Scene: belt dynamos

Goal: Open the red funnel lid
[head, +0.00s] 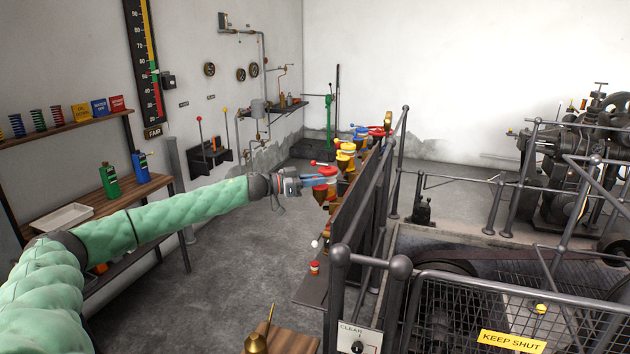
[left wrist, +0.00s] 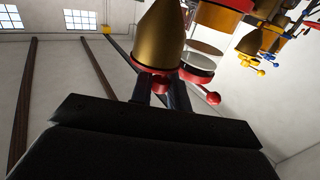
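The red funnel lid (head: 327,170) is on the nearest of a row of brass funnels along a dark panel. A red ball knob sticks out beside it and also shows in the left wrist view (left wrist: 212,98). My left gripper (head: 314,182) is at this funnel's left side. In the left wrist view, the fingers stand apart at the red rim of the brass funnel (left wrist: 157,32), with a red piece between them. Whether they touch it is unclear. A pale disc with a red edge (left wrist: 197,67) is to their right. The lid's angle is hard to tell. My right gripper is not in view.
Yellow and blue funnels (head: 346,148) follow behind the red one. A grey railing (head: 395,170) runs along the panel's right. A wooden shelf (head: 100,205) with bottles and a tray stands at left. The floor (head: 235,245) between is clear.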

